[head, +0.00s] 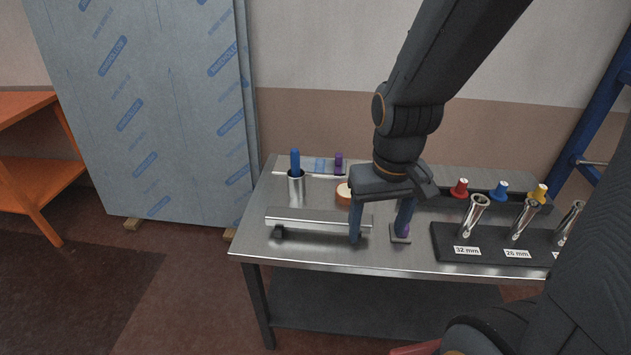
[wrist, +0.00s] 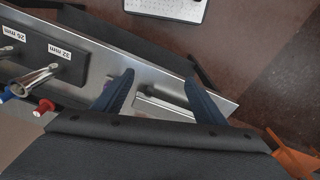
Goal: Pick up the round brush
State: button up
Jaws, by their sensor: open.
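My gripper (head: 382,232) is open over the steel table, pointing down, its two blue-grey fingers apart; both also show in the wrist view (wrist: 159,82). I see nothing held between them. A low round thing with a brown side and pale top (head: 344,193) sits just left of the gripper, behind a metal bar; it may be the round brush, but I cannot tell for sure. A metal cup (head: 297,189) with a blue upright thing (head: 295,161) stands further left. A small plate with a purple-topped piece (head: 405,230) is by the right finger, partly hidden.
A long metal bar (head: 310,220) lies along the front left of the table (head: 330,254). A black block (head: 490,250) with labelled, tilted metal tubes stands right. Red, blue and yellow knobs (head: 501,190) line the back. Film-wrapped sheets (head: 150,110) lean at the wall.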

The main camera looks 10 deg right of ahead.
aim_at(294, 154)
jog(key=z, duration=3.7)
jog(key=k, duration=2.6)
jog(key=u, duration=2)
jog(key=i, duration=0.35)
jog(key=z, duration=0.05)
